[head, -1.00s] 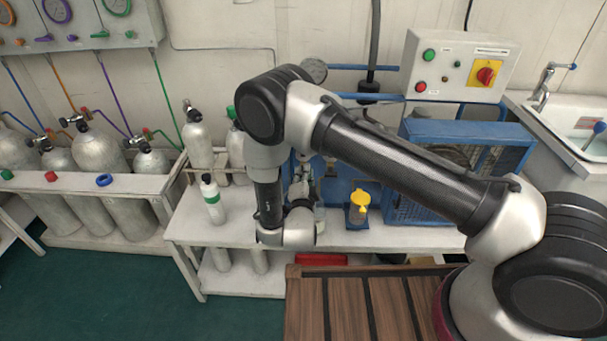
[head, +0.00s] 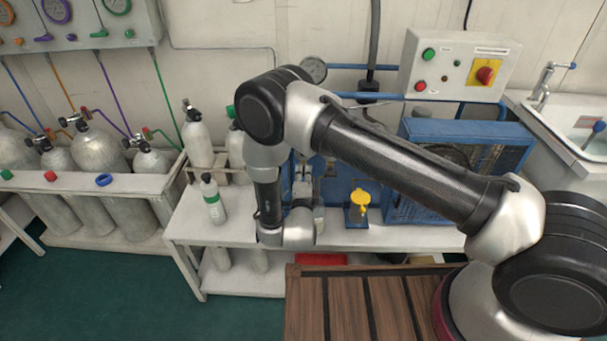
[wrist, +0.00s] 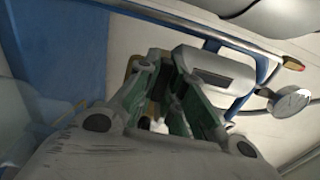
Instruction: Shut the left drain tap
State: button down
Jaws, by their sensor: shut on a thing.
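My gripper (wrist: 157,78) is shut at the blue-framed unit. In the wrist view, small yellow-brown parts (wrist: 132,66) show at the fingers, which hide most of what they hold; it appears to be the left drain tap. In the head view my gripper (head: 303,183) is partly behind my arm, in front of the blue panel. The tap's handle position cannot be made out. A yellow-topped fitting (head: 360,200) stands just to the right, apart from my gripper.
A round gauge (wrist: 290,101) and a blue pipe lie close to my gripper. A white bottle with a green band (head: 213,200) stands on the white bench (head: 236,233) to the left. A blue caged machine (head: 464,150) and a switch box (head: 457,66) are to the right.

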jog(key=shift+f, duration=0.1)
jog(key=c, duration=1.5)
grip_release()
jog(key=shift+s, duration=0.1)
jog(key=s, duration=0.7)
jog(key=shift+s+a, duration=0.1)
jog(key=shift+s, duration=0.1)
jog(key=shift+s, duration=0.1)
